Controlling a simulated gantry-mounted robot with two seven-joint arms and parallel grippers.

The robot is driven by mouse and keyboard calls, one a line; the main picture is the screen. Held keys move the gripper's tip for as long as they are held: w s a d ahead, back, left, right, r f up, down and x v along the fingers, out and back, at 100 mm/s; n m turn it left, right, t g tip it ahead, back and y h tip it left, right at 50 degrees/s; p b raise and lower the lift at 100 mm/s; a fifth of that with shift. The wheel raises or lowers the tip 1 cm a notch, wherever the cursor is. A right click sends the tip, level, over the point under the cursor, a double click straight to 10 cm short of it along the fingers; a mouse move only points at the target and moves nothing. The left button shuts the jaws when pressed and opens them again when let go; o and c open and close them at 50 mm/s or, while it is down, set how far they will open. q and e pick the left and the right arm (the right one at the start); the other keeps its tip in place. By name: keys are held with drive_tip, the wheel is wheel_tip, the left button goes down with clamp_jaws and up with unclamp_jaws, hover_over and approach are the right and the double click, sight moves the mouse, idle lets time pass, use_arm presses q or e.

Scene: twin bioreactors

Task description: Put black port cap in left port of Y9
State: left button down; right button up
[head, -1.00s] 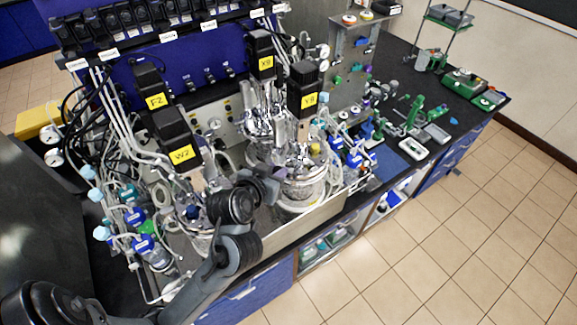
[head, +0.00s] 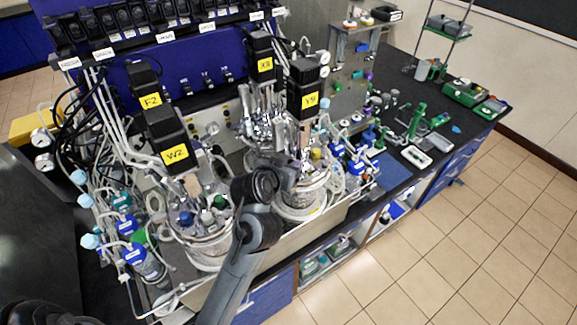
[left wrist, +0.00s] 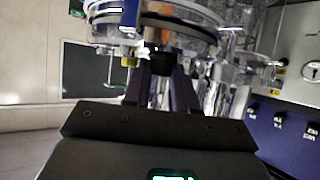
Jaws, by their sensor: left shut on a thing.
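The bioreactor labelled Y9 (head: 311,98) stands at the centre right in the head view, with a metal-topped glass vessel (head: 303,200) below its black motor. My left gripper (head: 288,172) is at the left front of that vessel's top, partly hidden by my own wrist. In the left wrist view my left gripper (left wrist: 163,72) has its two dark purple fingers close together, near glass and metal parts. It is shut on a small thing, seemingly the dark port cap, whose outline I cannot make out. The left port is hidden. My right gripper is not in view.
The W2 unit (head: 174,150) stands left of my arm, with several bottles and tubes beside it. The X8 unit (head: 262,62) is behind Y9. A yellow cap (head: 316,155) sits on Y9's top. Blue-capped bottles (head: 338,150) stand right of Y9.

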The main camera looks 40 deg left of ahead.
use_arm(q)
drive_tip(key=shift+f, duration=0.1)
drive_tip(key=c, duration=0.9)
unclamp_jaws()
